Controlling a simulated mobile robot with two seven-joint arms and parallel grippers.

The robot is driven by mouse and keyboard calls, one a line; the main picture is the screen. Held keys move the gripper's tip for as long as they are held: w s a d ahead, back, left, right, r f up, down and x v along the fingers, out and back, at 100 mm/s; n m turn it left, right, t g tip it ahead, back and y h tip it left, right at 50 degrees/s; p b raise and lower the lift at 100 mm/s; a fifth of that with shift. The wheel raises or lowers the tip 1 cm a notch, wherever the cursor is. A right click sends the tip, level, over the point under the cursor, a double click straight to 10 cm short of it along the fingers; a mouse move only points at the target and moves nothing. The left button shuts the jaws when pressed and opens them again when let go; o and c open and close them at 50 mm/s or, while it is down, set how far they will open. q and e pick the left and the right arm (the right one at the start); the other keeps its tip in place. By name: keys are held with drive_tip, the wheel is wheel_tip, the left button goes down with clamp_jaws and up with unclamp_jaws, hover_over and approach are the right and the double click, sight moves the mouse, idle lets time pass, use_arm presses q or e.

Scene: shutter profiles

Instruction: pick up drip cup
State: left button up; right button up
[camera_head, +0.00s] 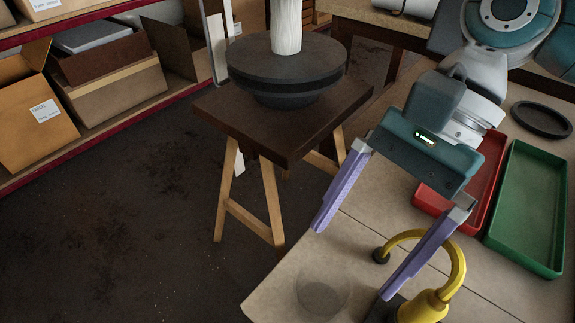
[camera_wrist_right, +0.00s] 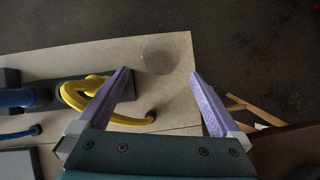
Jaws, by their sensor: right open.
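A clear, see-through round cup (camera_head: 322,290), which I take to be the drip cup, stands near the front edge of the worktop in the head view. It is faint and its outline is hard to read. It also shows in the right wrist view (camera_wrist_right: 158,56), just beyond the fingertips and between their lines. My right gripper (camera_head: 353,263) is open, with two purple fingers pointing down toward the cup and nothing between them. In the wrist view its fingers (camera_wrist_right: 160,73) are wide apart. The cup appears apart from both fingers. My left gripper is not in view.
A yellow curved handle device (camera_head: 428,300) stands close right of the cup, beside one finger; a blue one (camera_wrist_right: 18,98) lies farther left in the wrist view. Red (camera_head: 487,190) and green (camera_head: 532,205) trays lie at right. A dark wooden stand (camera_head: 270,128) is beyond the worktop.

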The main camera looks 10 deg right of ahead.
sight(303, 317)
drive_tip(key=b+x, duration=0.1)
drive_tip(key=x, duration=0.7)
drive_tip(key=shift+a, duration=0.15)
drive_tip(key=shift+c, duration=0.2)
drive_tip(key=c, duration=1.3)
drive_tip(key=shift+r, duration=0.15)
